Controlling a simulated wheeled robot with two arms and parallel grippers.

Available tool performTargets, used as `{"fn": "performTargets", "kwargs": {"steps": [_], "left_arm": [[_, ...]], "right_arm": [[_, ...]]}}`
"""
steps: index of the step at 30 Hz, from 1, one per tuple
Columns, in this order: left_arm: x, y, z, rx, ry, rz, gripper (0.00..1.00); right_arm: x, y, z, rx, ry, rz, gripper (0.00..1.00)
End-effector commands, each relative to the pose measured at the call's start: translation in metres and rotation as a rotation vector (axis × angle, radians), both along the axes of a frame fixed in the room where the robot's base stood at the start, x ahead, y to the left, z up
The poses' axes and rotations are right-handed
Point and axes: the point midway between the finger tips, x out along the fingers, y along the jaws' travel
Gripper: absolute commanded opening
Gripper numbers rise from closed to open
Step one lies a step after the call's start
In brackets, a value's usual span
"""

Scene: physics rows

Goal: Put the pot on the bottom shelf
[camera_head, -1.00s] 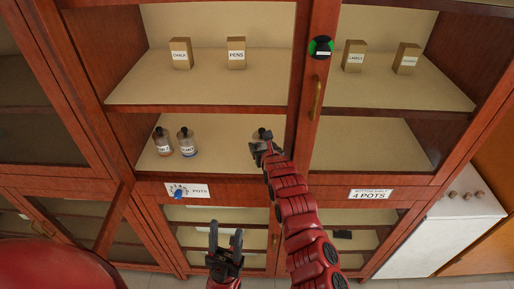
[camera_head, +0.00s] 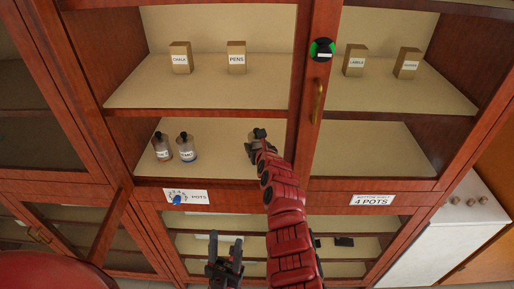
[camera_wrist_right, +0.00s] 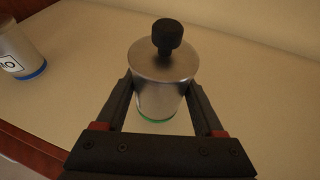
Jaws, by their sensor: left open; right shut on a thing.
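A silver metal pot (camera_wrist_right: 163,72) with a black knob and a green band at its base stands upright between the fingers of my right gripper (camera_wrist_right: 160,105). In the head view the pot (camera_head: 259,133) is over the middle shelf, close to the centre post. My right gripper is shut on it; I cannot tell whether its base touches the shelf. My left gripper (camera_head: 225,243) is open and empty, low in front of the lower doors.
Two labelled pots (camera_head: 162,147) (camera_head: 186,147), one with a blue band, stand left on the middle shelf. Several boxes (camera_head: 181,58) stand on the shelf above. The centre post (camera_head: 312,110) has a handle. The middle shelf's right side is clear.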

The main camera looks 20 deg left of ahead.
Motion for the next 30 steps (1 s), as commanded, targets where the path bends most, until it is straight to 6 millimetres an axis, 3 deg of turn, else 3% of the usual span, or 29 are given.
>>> {"fn": "performTargets", "kwargs": {"steps": [6,18,19,21,30], "left_arm": [[0.0,0.0,0.008,0.0,0.0,0.0,0.5],[0.0,0.0,0.006,0.0,0.0,0.0,0.5],[0.0,0.0,0.007,0.0,0.0,0.0,0.5],[0.0,0.0,0.007,0.0,0.0,0.0,0.5],[0.0,0.0,0.008,0.0,0.0,0.0,0.5]], "right_arm": [[0.001,-0.002,-0.014,0.001,-0.005,-0.004,0.0],[0.001,-0.001,-0.02,0.003,-0.004,-0.004,0.0],[0.001,-0.001,-0.02,0.002,-0.003,-0.002,0.73],[0.0,-0.001,-0.019,0.002,-0.003,-0.002,0.82],[0.0,-0.001,-0.018,0.001,-0.004,-0.002,0.82]]}}
